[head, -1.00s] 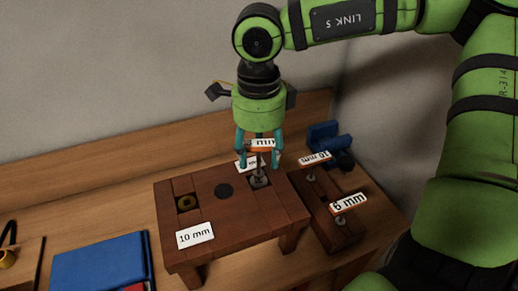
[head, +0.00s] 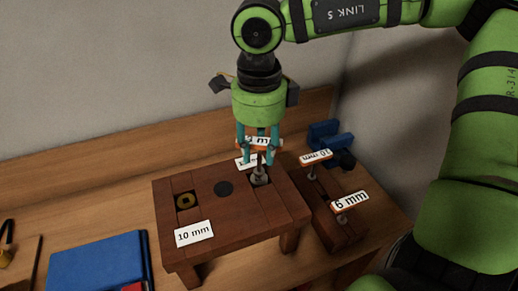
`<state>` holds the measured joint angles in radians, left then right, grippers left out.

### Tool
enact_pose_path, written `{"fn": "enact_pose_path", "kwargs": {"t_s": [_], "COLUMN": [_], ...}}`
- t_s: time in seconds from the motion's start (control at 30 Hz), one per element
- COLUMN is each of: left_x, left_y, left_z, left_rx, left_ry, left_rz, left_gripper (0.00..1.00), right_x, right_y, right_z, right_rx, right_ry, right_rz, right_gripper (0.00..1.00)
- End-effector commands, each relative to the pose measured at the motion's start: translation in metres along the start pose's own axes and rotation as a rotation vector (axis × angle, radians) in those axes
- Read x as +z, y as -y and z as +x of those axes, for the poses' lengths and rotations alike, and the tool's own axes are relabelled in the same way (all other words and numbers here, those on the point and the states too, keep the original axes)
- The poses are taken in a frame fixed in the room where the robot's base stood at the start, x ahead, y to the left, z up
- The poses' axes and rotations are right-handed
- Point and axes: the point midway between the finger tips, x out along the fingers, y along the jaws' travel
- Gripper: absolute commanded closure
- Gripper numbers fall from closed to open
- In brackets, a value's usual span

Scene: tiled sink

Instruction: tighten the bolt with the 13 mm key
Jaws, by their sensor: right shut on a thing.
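My right gripper (head: 258,154) is above the far right part of a small wooden bench (head: 225,213), pointing down. It is shut on the handle of a key (head: 261,142), whose white label is partly covered by the fingers, so its number is hard to read. The key's shaft runs down to a grey metal bolt (head: 260,177) in a dark recess of the bench. The key looks upright and meets the bolt head, though exact seating is too small to tell. My left gripper is not in view.
Keys labelled 10 mm (head: 316,157) and 6 mm (head: 349,202) stand in a wooden rack (head: 333,232) at the right. A blue box (head: 98,264) lies left; blue items (head: 325,133) stand behind.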

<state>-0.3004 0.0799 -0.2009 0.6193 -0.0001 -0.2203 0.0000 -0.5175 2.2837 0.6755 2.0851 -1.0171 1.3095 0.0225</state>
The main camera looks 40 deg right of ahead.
Motion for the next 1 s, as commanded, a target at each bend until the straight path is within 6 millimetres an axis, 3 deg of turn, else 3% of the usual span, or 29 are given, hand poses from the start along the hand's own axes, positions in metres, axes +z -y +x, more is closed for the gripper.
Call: {"fn": "enact_pose_path", "kwargs": {"t_s": [0.7, 1.0], "left_x": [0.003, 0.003], "left_y": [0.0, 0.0], "left_z": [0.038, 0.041], "left_rx": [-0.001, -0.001], "left_ry": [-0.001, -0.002], "left_rz": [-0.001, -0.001], "left_gripper": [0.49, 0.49], "right_x": [0.001, 0.001], "right_y": [0.002, 0.002], "right_z": [0.001, -0.001], "right_rx": [-0.008, -0.007], "right_ry": [0.002, 0.003], "right_rz": [0.373, 0.432], "right_gripper": [0.9, 0.89]}}
